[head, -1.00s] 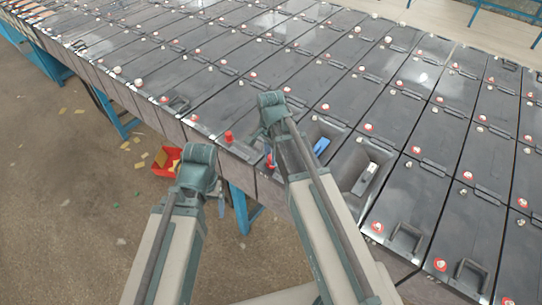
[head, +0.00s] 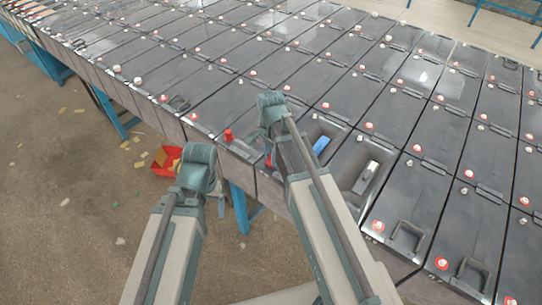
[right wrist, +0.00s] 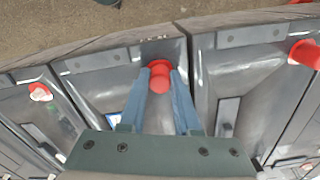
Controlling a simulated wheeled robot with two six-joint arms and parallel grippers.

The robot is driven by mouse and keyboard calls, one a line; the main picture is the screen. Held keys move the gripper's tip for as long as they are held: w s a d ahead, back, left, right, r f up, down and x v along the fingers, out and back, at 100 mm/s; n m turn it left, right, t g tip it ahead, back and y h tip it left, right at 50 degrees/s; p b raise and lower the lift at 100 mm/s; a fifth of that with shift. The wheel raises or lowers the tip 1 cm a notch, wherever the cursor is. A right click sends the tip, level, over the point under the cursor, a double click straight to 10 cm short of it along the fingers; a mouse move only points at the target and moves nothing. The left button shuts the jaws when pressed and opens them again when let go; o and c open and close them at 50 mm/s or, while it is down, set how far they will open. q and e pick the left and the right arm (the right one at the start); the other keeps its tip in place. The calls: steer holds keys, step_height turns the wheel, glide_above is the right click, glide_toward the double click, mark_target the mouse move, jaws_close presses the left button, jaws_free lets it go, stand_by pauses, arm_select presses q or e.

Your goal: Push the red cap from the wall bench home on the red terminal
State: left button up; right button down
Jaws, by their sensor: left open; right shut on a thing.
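The red cap (right wrist: 159,80) is between the two blue fingers of my right gripper (right wrist: 158,90), which is shut on it. A wider red ring shows at the cap's far end, over the near edge of a battery top; I cannot tell how far the cap sits on the terminal. In the head view, a bit of red and a blue finger of the right gripper (head: 269,160) show beside my right arm, which hides the rest. My left gripper (head: 220,204) is open and hangs beside the bench edge, mostly hidden by its wrist.
Another tall red cap (head: 228,135) stands on the neighbouring battery; it also shows in the right wrist view (right wrist: 305,53). Batteries with recessed handles and low terminals fill the bench. A red bin (head: 164,172) stands on the floor.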

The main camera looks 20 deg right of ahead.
steer(key=shift+c, duration=0.3)
jaws_free()
stand_by(0.3)
steer(key=shift+r, duration=0.1)
steer(key=shift+r+p, duration=3.4)
steer(key=shift+p, duration=0.1)
